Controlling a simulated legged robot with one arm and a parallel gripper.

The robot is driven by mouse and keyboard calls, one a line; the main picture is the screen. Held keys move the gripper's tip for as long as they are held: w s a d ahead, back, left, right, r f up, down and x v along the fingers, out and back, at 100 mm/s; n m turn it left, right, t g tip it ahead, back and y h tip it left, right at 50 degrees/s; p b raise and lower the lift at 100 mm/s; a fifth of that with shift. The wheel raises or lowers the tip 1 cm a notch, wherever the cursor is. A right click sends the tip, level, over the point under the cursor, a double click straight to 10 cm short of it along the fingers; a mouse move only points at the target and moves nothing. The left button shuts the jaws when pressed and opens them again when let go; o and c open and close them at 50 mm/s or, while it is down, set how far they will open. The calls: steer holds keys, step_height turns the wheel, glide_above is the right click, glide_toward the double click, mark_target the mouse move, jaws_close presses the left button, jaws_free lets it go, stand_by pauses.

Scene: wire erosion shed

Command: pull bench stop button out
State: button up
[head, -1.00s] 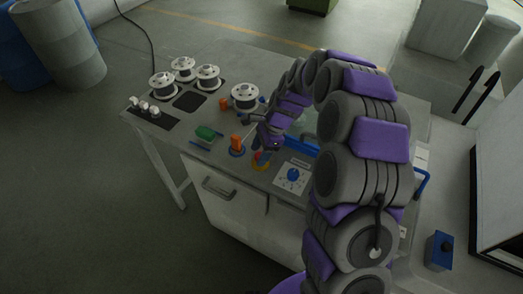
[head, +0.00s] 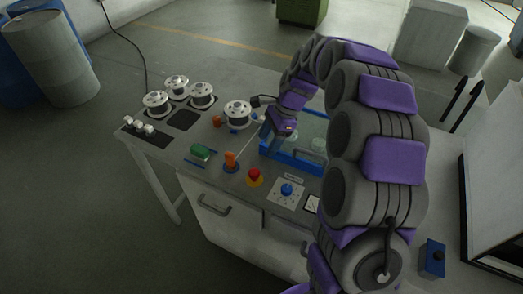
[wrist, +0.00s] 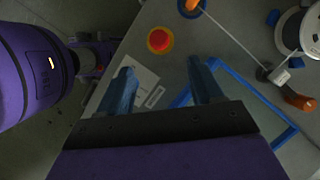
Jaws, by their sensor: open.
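The bench stop button is a red mushroom head (head: 254,173) on a yellow base, on the front part of the grey bench top in the head view. It also shows as a red disc in a yellow ring in the wrist view (wrist: 160,40), seen from above. My gripper (wrist: 165,75) is open and empty, its two blue-grey fingers spread apart. The button lies beyond the fingertips, nearer the left finger, and nothing touches it. In the head view my gripper's fingers are hidden behind my arm. I cannot tell from these views whether the button is pressed in or out.
A blue dial (head: 287,190) on a white plate sits right of the button. An orange knob (head: 231,160) and a green block (head: 201,151) sit left of it. Several white spools (head: 237,112) stand behind. A blue-framed clear tray (head: 292,157) lies near my gripper.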

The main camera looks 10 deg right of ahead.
steer(key=v, duration=0.4)
steer(key=shift+d+r, duration=0.2)
steer(key=shift+d, duration=0.05)
steer(key=shift+a, duration=0.2)
steer(key=shift+d, duration=0.1)
steer(key=s+d+r+n+h, duration=0.1)
steer(key=s+n, duration=0.7)
steer(key=s, duration=1.1)
steer(key=s+d+r+n+h, duration=0.1)
steer(key=s+n, duration=0.6)
steer(key=s, duration=1.2)
steer(key=shift+s+d+r+n+g+h, duration=0.15)
steer(key=shift+d+r+n+g+h, duration=0.25)
steer(key=shift+d+h, duration=0.6)
steer(key=shift+a, duration=0.15)
